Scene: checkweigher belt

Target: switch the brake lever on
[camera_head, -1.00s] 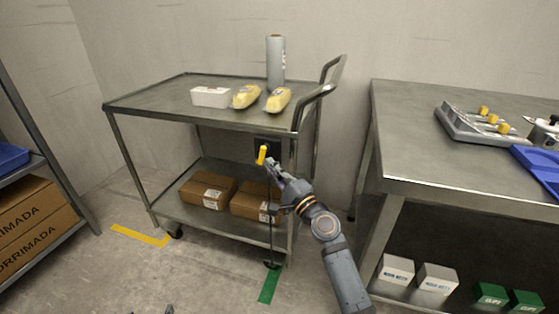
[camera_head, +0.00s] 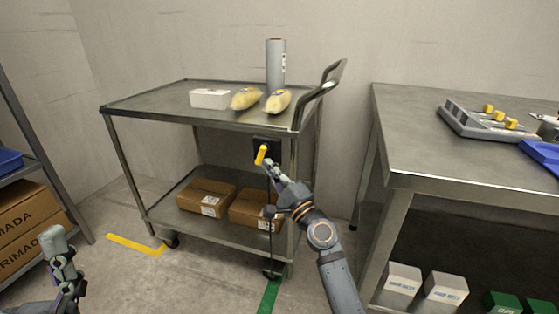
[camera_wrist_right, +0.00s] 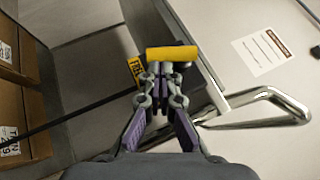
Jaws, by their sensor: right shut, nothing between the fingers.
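The brake lever is a yellow handle (camera_head: 261,154) on a dark plate (camera_head: 266,146) at the right end of the cart (camera_head: 160,112), below its top shelf. In the right wrist view the yellow handle (camera_wrist_right: 172,53) lies crosswise just beyond the fingertips. My right gripper (camera_head: 270,166) is shut and empty, with its tips right at the handle; it also shows in the right wrist view (camera_wrist_right: 164,70). I cannot tell whether they touch. My left gripper (camera_head: 56,240) is at the lower left, far from the lever; its finger opening is unclear.
The cart's top holds a white box (camera_head: 210,98), two yellow packages and a grey roll (camera_head: 276,64). Brown cartons (camera_head: 205,197) sit on its lower shelf. A metal table (camera_head: 460,160) stands to the right. A dark cord hangs near the lever.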

